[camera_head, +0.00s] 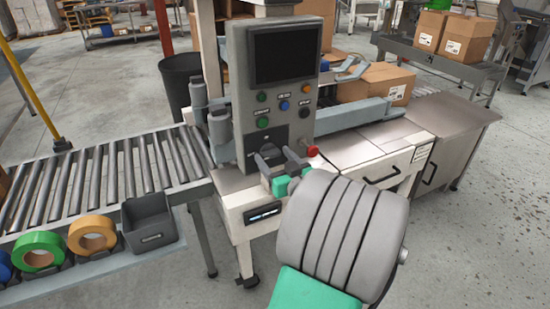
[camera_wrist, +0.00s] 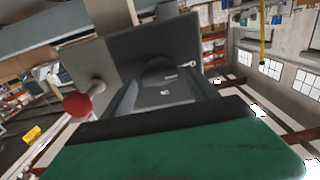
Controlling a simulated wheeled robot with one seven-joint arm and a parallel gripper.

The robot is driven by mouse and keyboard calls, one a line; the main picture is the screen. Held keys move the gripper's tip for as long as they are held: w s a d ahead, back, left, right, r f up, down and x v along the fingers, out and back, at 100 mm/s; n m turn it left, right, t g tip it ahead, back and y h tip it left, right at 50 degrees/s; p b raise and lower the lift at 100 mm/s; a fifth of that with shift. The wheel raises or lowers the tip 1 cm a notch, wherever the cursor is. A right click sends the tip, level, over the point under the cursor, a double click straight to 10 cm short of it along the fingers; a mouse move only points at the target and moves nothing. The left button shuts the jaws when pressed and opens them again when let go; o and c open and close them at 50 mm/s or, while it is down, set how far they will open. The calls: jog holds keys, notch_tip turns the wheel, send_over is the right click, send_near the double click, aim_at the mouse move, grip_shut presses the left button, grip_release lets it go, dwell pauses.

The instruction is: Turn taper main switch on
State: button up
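The taper's grey control panel (camera_head: 275,85) stands upright in the middle of the head view, with a dark screen on top and several coloured buttons below it. The black main switch (camera_head: 280,137) is low on the panel, partly hidden by my gripper. In the wrist view a dark switch body with a rounded handle (camera_wrist: 160,75) sits straight ahead on a grey plate. My gripper (camera_head: 283,166) is right at the switch, its grey fingers and green parts in front of it. I cannot tell whether the fingers touch the handle or how far apart they are.
A red knob (camera_head: 312,151) sticks out just right of my gripper; it also shows in the wrist view (camera_wrist: 78,105). A roller conveyor (camera_head: 110,170) is at the left, with tape rolls (camera_head: 92,234) and a dark bin (camera_head: 149,222) in front. Cardboard boxes (camera_head: 376,82) stand behind.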

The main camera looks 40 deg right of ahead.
jog(key=c, duration=1.2)
jog(key=shift+m, duration=0.5)
jog(key=m, duration=0.3)
jog(key=shift+m+p, duration=0.3)
jog(key=shift+m, duration=0.1)
jog(key=m+p, duration=0.1)
jog(key=m, duration=0.3)
jog(key=shift+d+m, duration=0.15)
jog(key=shift+m, duration=0.15)
jog(key=m+p, duration=0.3)
jog(key=m, duration=0.2)
jog(key=shift+f+m+p, duration=0.2)
jog(key=shift+m+p, duration=0.8)
jog(key=shift+m, duration=0.8)
